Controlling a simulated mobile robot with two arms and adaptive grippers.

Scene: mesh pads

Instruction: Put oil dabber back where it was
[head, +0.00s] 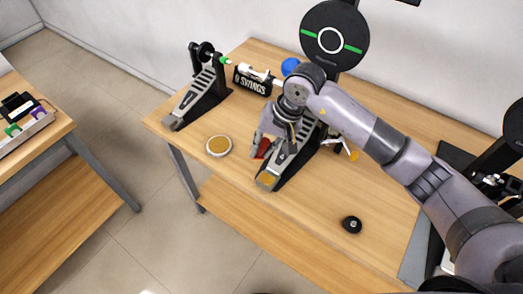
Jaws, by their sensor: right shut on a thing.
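My right gripper (272,146) reaches down over the table from the right, beside the middle pedal. A small red thing (263,147) shows at its fingertips, and the gripper is shut on it. It may be the oil dabber, but the fingers hide much of it and I cannot tell for sure. A round dish (219,146) with a pale rim and a yellow-brown inside lies on the table left of the gripper. My left gripper is out of view.
A pedal (199,93) stands at the table's left, another (284,165) under my right arm. A black box (251,79) with white lettering, a blue ball (290,66) and a black pad (334,40) are behind. A black puck (352,225) lies on the otherwise clear front right of the table (318,215).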

